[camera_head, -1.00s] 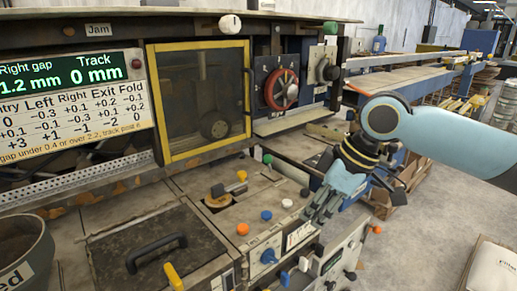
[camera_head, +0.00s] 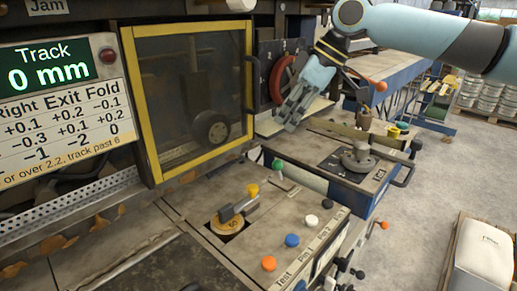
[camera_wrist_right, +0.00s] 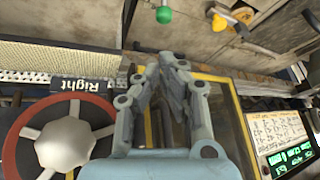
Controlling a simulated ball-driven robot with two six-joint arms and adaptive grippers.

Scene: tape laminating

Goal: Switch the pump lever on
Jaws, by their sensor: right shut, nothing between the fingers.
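I cannot read which control is labelled as the pump lever. A lever with a yellow knob (camera_head: 253,190) stands on a round brass plate (camera_head: 228,222) in the machine's top. A green-knobbed lever (camera_head: 278,164) stands just behind it, to the right. In the right wrist view, a green ball knob (camera_wrist_right: 164,14) and a yellow knob (camera_wrist_right: 243,14) show near the top edge. My right gripper (camera_head: 284,122) is shut and empty, above and beyond the green knob, in front of the red handwheel (camera_head: 281,78). It touches neither lever in view. My left gripper is out of view.
A yellow-framed door (camera_head: 160,182) stands left of my right gripper. Orange (camera_head: 268,263), blue (camera_head: 292,240) and white (camera_head: 312,220) buttons line the machine's front edge. A grey round handle (camera_head: 358,158) stands on the unit at right. The handwheel (camera_wrist_right: 64,142) is close in the wrist view.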

